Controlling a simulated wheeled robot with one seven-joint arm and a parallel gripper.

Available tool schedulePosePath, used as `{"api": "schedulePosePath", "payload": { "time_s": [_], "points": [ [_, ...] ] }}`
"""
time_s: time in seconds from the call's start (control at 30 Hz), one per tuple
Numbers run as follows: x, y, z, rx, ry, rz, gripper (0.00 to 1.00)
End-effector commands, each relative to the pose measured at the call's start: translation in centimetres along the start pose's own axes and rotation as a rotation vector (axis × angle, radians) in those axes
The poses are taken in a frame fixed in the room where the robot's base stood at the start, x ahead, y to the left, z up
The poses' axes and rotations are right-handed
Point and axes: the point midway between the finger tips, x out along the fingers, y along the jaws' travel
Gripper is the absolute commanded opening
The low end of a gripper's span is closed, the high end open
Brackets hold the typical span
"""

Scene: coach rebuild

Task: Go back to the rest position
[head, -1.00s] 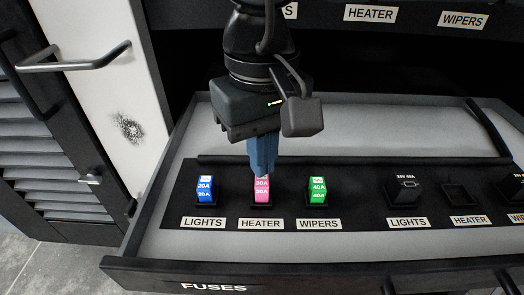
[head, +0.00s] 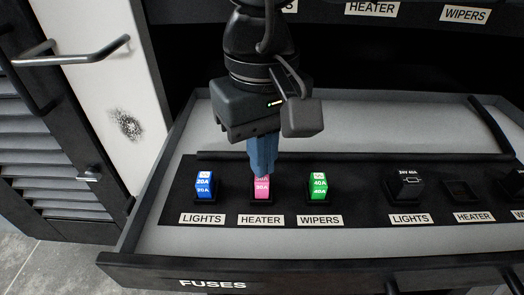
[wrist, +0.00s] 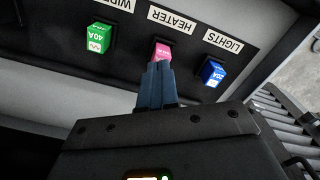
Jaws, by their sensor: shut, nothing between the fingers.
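My gripper (head: 263,172) is above the pink heater fuse (head: 262,188) in the head view. Its blue fingers are together with nothing between them, and their tips overlap the top of the fuse in the picture. I cannot tell whether they touch it. In the wrist view the closed fingers (wrist: 157,64) point at the pink fuse (wrist: 162,52), which stands in its socket. The blue lights fuse (head: 204,184) and the green wipers fuse (head: 318,186) stand upright in sockets on either side.
The fuses sit in a black panel (head: 236,208) inside an open grey drawer (head: 160,240) labelled FUSES. A black relay (head: 408,183) stands to the right, beside an empty heater socket (head: 460,191). A cabinet door handle (head: 85,55) juts out at left, and labelled cabinet edges hang above.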

Motion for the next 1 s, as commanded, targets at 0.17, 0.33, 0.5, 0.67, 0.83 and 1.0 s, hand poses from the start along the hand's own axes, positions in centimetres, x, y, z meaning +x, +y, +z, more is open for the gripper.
{"api": "schedulePosePath", "payload": {
  "time_s": [0.17,0.33,0.5,0.67,0.83,1.0],
  "points": [
    [0.3,0.0,0.0,0.0,0.0,0.0,0.0],
    [0.6,0.0,0.0,0.0,0.0,0.0,0.0],
    [0.8,0.0,0.0,0.0,0.0,0.0,0.0],
    [1.0,0.0,0.0,0.0,0.0,0.0,0.0],
    [1.2,0.0,0.0,0.0,0.0,0.0,0.0],
    [1.5,0.0,0.0,0.0,0.0,0.0,0.0]
  ]
}}
